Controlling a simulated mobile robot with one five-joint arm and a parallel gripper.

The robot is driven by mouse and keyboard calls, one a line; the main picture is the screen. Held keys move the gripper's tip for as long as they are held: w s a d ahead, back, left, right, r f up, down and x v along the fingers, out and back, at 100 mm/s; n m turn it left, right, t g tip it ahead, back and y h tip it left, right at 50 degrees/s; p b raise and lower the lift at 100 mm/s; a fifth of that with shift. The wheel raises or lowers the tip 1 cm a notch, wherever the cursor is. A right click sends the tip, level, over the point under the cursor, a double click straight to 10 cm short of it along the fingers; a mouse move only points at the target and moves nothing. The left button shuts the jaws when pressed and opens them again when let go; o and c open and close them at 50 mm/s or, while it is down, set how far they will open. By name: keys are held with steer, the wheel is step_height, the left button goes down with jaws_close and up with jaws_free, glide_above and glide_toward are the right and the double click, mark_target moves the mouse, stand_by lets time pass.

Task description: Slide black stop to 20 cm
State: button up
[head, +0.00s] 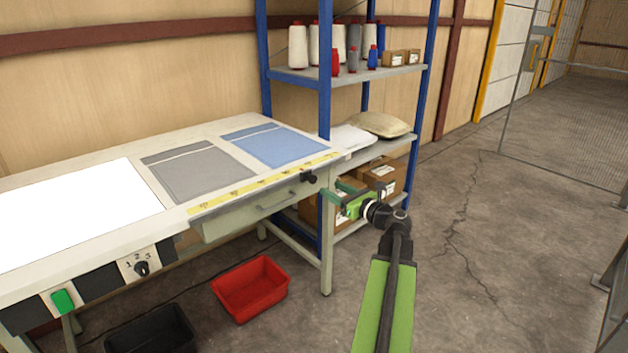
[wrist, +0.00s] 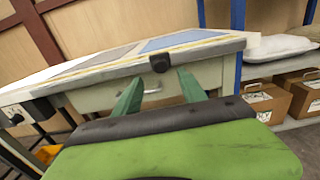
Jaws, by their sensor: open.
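The black stop (head: 310,177) sits on the table's front edge near its right end, at the yellow ruler strip (head: 262,183). I cannot read the ruler's numbers. In the wrist view the black stop (wrist: 160,62) is ahead, just above and between the finger ends. My gripper (head: 334,190) is open and empty, to the right of the table's front edge and close to the stop. Its two green fingers also show in the wrist view (wrist: 159,88), spread apart with a gap between them. No contact with the stop is visible.
The worktable (head: 110,163) holds a grey fabric piece (head: 196,172) and a blue one (head: 272,145). A drawer (head: 262,207) is below the edge. A blue-post shelf (head: 325,70) stands behind. A red bin (head: 250,288) is on the floor.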

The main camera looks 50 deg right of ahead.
mark_target(315, 179)
steer(key=w, duration=1)
steer(key=shift+d, duration=0.35)
steer(key=shift+c, duration=0.3)
jaws_close()
steer(key=shift+d, duration=0.1)
